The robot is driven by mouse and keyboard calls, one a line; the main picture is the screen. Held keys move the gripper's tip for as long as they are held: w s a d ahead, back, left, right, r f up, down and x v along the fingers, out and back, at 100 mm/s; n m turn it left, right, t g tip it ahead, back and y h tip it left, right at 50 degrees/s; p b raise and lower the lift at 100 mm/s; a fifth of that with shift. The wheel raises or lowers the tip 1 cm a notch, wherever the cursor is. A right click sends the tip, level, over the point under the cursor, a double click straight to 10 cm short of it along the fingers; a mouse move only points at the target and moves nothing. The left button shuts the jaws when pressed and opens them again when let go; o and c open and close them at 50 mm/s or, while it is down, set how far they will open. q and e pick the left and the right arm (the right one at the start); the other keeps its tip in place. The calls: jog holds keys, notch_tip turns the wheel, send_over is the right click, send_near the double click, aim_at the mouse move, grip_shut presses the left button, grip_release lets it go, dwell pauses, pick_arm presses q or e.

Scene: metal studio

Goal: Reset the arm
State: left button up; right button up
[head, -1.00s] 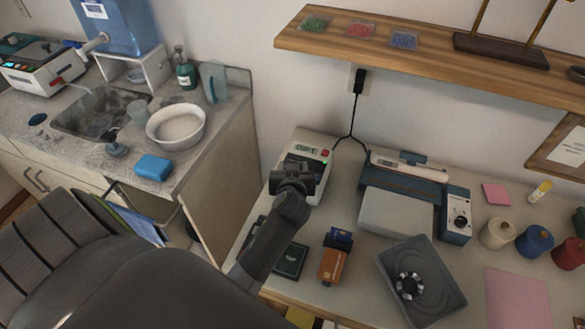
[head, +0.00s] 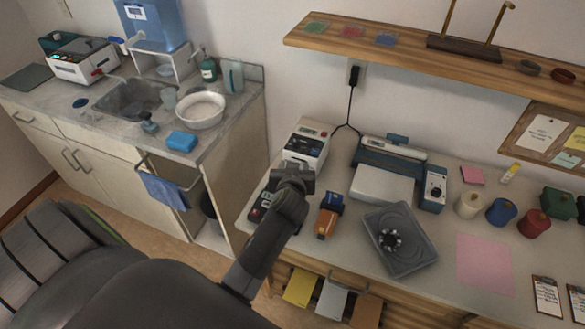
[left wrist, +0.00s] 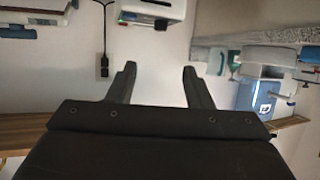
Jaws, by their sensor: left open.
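My left arm comes in from the lower left of the head view. Its dark grey left gripper (head: 294,178) is above the left end of the workbench, just in front of a white and black device with a small display (head: 305,144). In the left wrist view the two dark fingers of this gripper (left wrist: 158,70) stand well apart with nothing between them. That view is upside down, with the wall behind the fingers. My right gripper is not in view.
The bench holds a laminator-like machine (head: 388,178), an orange and blue tool (head: 329,215), a grey tray (head: 399,240) and several spools. A wooden shelf (head: 400,50) runs above.

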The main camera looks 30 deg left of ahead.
pick_arm(q)
jog(key=s+a+f+m+g+h, duration=0.1)
jog(key=s+a+f+g, duration=0.1)
jog(key=s, duration=0.5)
jog(key=s+a+f+g, duration=0.1)
jog(key=s+f+g, duration=0.1)
jog(key=s, duration=0.6)
jog(key=s+d+m+g+h, duration=0.3)
jog(key=s+m+g+h, duration=0.1)
jog(key=s, duration=1.3)
notch_tip(320, 180, down, 25)
jog(key=w+a+g+b, duration=0.1)
jog(key=a+g+b, duration=0.1)
jog(key=b, duration=0.1)
jog(key=s+d+f+b, duration=0.1)
jog(key=s+f+b, duration=0.1)
jog(key=s+f, duration=1.3)
notch_tip(320, 180, down, 5)
jog(key=shift+s+d+r+g, duration=0.1)
jog(key=shift+s+d+g, duration=0.2)
jog(key=shift+d+g, duration=0.1)
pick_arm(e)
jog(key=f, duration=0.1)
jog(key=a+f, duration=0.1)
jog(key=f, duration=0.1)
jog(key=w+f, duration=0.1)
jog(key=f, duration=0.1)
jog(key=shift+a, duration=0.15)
